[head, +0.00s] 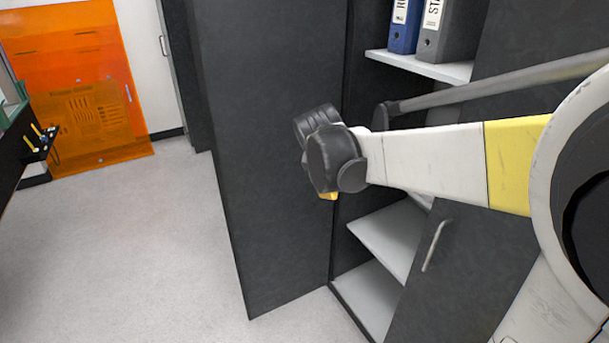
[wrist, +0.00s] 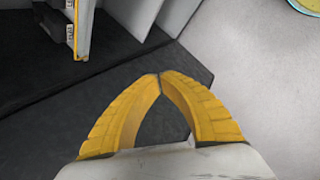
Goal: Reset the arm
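My arm reaches in from the right of the head view, in front of an open dark cabinet (head: 275,150). Its black wrist joint is bent over in front of the cabinet's open door. Only a small yellow part of my gripper (head: 328,195) shows below the wrist there; the rest is hidden. In the wrist view, the two yellow fingers of my gripper (wrist: 160,76) meet at their tips. Nothing is held between them, and a dark surface shows through the gap behind the tips.
A blue binder (head: 404,30) and a grey binder (head: 446,32) stand on the upper shelf (head: 425,65). Lower shelves (head: 385,235) look empty. The other door (head: 455,265) has a handle. An orange translucent panel (head: 75,85) stands far left. The grey floor (head: 130,240) between is clear.

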